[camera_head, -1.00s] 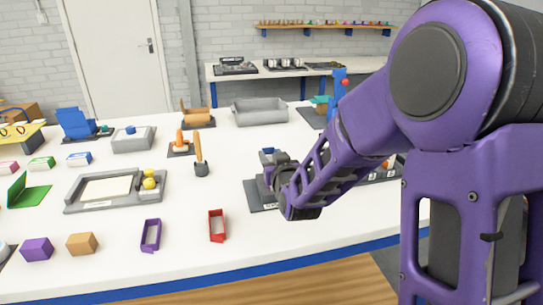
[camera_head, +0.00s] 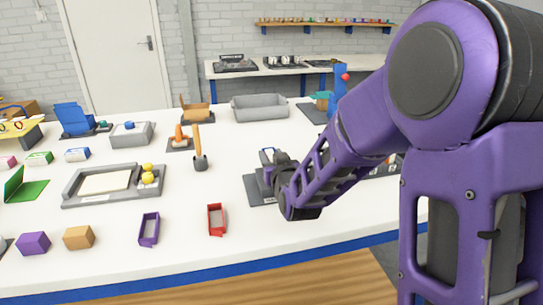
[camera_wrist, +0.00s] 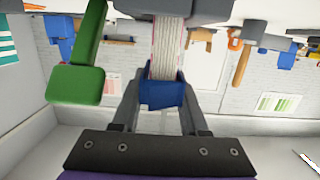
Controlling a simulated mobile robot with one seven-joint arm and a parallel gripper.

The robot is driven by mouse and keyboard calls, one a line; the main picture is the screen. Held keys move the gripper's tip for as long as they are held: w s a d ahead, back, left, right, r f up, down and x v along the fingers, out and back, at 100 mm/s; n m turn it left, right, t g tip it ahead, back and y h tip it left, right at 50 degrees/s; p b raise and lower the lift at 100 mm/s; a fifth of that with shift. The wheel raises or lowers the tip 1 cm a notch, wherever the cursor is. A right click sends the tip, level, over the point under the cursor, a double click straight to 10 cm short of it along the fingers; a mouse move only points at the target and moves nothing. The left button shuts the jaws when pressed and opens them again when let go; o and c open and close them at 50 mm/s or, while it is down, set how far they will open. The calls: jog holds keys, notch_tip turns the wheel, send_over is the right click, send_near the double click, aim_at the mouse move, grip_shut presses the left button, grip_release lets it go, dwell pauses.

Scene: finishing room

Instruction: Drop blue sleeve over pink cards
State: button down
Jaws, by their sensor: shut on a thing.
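My gripper (camera_wrist: 162,112) is shut on the blue sleeve (camera_wrist: 162,95), one finger on each side of it. In the wrist view, which shows the room upside down, the card stack (camera_wrist: 165,45) is a pale striped block with thin pink edges. It runs from a dark grey holder (camera_wrist: 160,6) to the sleeve's mouth. The sleeve lines up with the stack's free end and overlaps it in the picture; I cannot tell how far it surrounds the cards. In the head view, my gripper (camera_head: 276,178) is over a dark mat (camera_head: 260,198), with the cards mostly hidden.
A green block on a bar (camera_wrist: 75,85) is close beside the sleeve in the wrist view. A red sleeve (camera_head: 216,220) and a purple sleeve (camera_head: 148,229) lie nearer the table's front edge. A grey tray (camera_head: 70,200) is at left. Some white table between them is bare.

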grip_release()
dwell(0.5)
jog(key=shift+w+d, duration=0.1)
jog(key=shift+d, duration=0.1)
dwell(0.5)
jog(key=shift+r, duration=0.1)
jog(key=shift+d+r+p, duration=0.1)
jog(key=shift+r+p, duration=0.35)
jog(key=shift+r, duration=0.4)
jog(key=shift+a+r+p, duration=0.25)
jog(key=shift+r+p, duration=0.35)
jog(key=shift+r, duration=0.6)
jog(key=shift+r+p, duration=0.9)
jog(key=shift+r, duration=0.95)
